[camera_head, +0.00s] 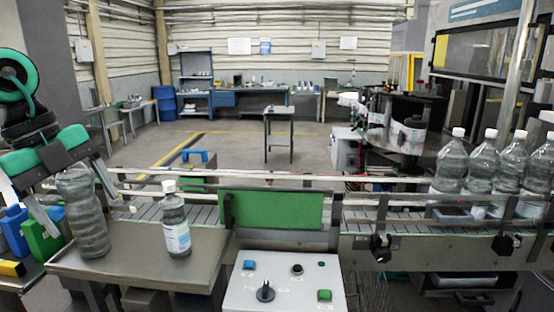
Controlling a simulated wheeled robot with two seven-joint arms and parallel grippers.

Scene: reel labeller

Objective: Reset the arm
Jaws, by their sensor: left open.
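My left gripper (84,214) comes in from the left, its green-and-black body tilted above the near end of the metal table. Its two fingers are spread apart, one on each side of a clear unlabelled bottle (88,232). The bottle stands upright on the table, its top hidden behind the gripper. I cannot tell whether a finger touches it. A second bottle (175,222), with a white cap and a label, stands upright to the right, apart from the gripper. My right gripper is not in view.
A conveyor (205,214) with rails runs behind the table (135,252). A green panel (272,209) and a control box (282,285) stand at centre. Several capped bottles (483,162) stand on the conveyor at right. Blue and green containers (40,240) sit at far left.

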